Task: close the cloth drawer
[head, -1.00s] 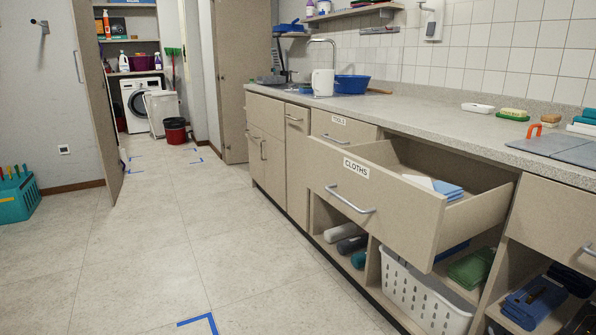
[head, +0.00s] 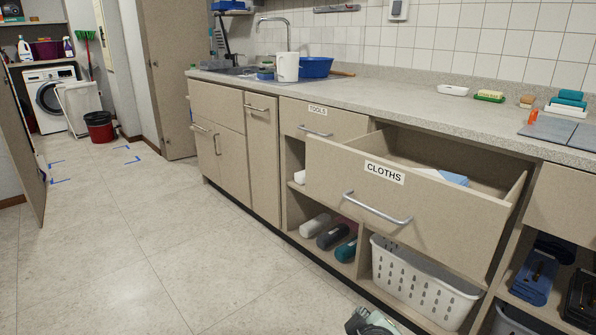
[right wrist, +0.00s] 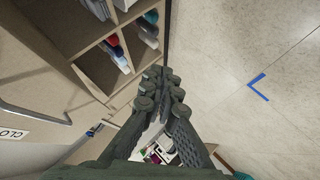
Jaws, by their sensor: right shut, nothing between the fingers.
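The cloth drawer (head: 345,196), labelled CLOTHS, stands pulled out from under the counter in the head view, with blue and white cloths (head: 445,177) inside. Its front carries a bar handle (head: 378,210). In the right wrist view, the drawer front with its handle (right wrist: 42,118) and part of the label shows at the left. My right gripper (head: 370,323) shows at the bottom edge of the head view, low in front of the drawer and apart from it. In the right wrist view its fingers (right wrist: 162,88) are together and empty. My left gripper is out of view.
A shut tools drawer (head: 325,122) is left of the cloth drawer. A white basket (head: 420,284) and rolled items (head: 330,236) sit on the open shelves below. The counter (head: 400,110) runs above. The floor (head: 150,240) at the left is clear.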

